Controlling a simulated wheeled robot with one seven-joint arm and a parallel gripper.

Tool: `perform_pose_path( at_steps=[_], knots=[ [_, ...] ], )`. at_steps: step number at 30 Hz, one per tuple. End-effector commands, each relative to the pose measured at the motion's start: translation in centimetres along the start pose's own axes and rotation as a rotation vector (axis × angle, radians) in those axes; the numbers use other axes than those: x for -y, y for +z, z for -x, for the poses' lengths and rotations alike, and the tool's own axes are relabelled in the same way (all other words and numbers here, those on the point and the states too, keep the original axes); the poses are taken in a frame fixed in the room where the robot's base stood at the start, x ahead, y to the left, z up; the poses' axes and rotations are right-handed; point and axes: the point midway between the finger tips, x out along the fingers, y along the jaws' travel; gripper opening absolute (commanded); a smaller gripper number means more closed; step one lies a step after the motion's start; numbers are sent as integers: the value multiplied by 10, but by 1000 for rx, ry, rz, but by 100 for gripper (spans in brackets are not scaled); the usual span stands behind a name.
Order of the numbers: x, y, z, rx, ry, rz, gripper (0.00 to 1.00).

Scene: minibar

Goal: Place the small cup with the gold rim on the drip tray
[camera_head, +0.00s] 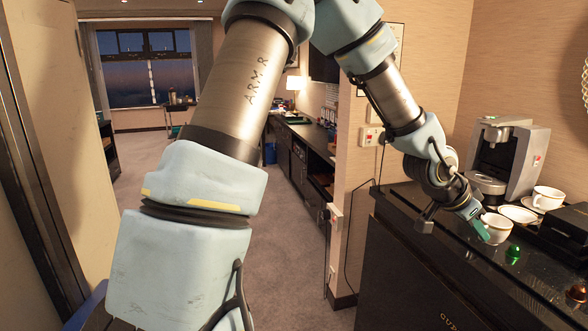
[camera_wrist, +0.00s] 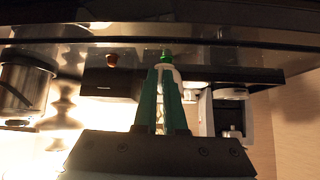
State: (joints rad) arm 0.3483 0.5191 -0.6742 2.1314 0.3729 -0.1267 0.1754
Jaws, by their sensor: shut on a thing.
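A small white cup with a gold rim (camera_head: 498,229) is at the fingertips of my gripper (camera_head: 481,229), near the counter's front edge. My gripper's green fingers (camera_wrist: 160,100) are shut on it; in the wrist view they hide most of it. I cannot tell whether its base touches the counter. The silver coffee machine (camera_head: 522,160) stands behind and its round drip tray (camera_head: 487,184) juts out at the front, left of and behind the cup. The machine also shows at the right of the wrist view (camera_wrist: 230,115).
Another white cup (camera_head: 548,197) and a saucer (camera_head: 518,214) stand right of the held cup. A green capsule (camera_head: 513,252) and a brown one (camera_head: 578,289) lie near the front edge. A black box (camera_head: 565,232) sits at the right. A metal kettle (camera_wrist: 25,90) shows in the wrist view.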

Motion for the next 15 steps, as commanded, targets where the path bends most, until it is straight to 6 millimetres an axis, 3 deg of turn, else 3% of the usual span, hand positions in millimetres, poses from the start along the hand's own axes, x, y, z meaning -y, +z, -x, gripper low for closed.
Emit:
perform_pose_path(
  at_steps=[8,11,15],
  knots=[
    [60,51,-4,9,-132,131,0],
    [93,84,-2,14,-210,212,0],
    [146,145,9,21,-345,347,0]
  ],
)
